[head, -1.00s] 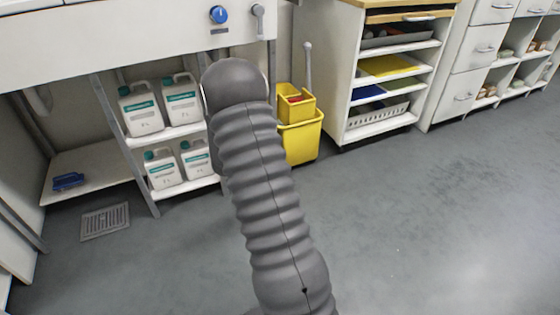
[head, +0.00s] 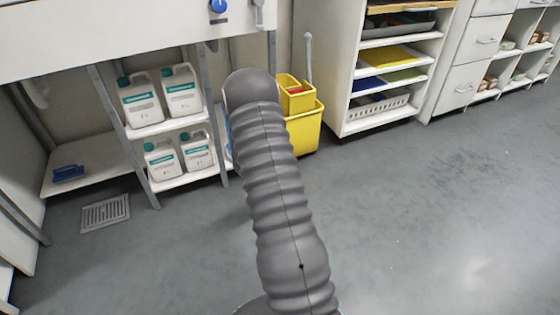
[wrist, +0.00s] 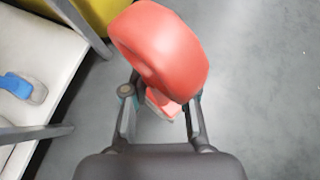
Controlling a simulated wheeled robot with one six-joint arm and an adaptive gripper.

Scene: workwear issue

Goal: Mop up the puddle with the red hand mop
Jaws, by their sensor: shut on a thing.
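The red hand mop (wrist: 160,48) is in my gripper (wrist: 160,102) in the wrist view. Its rounded red head fills the upper middle, with a paler red part between the fingers. The gripper is shut on it. Grey floor shows around and beyond the mop. In the head view my grey arm hides the gripper and the mop. I cannot make out a clear puddle in either view; the floor (head: 430,230) has only a faint sheen at the lower right.
A yellow bucket (head: 303,133) stands beyond my arm. A low shelf with white jugs (head: 141,100) is left of my arm. A blue brush-like item (head: 68,173) lies on the lower white shelf, near a floor drain (head: 105,213). Open shelving (head: 380,122) stands right; the right floor is clear.

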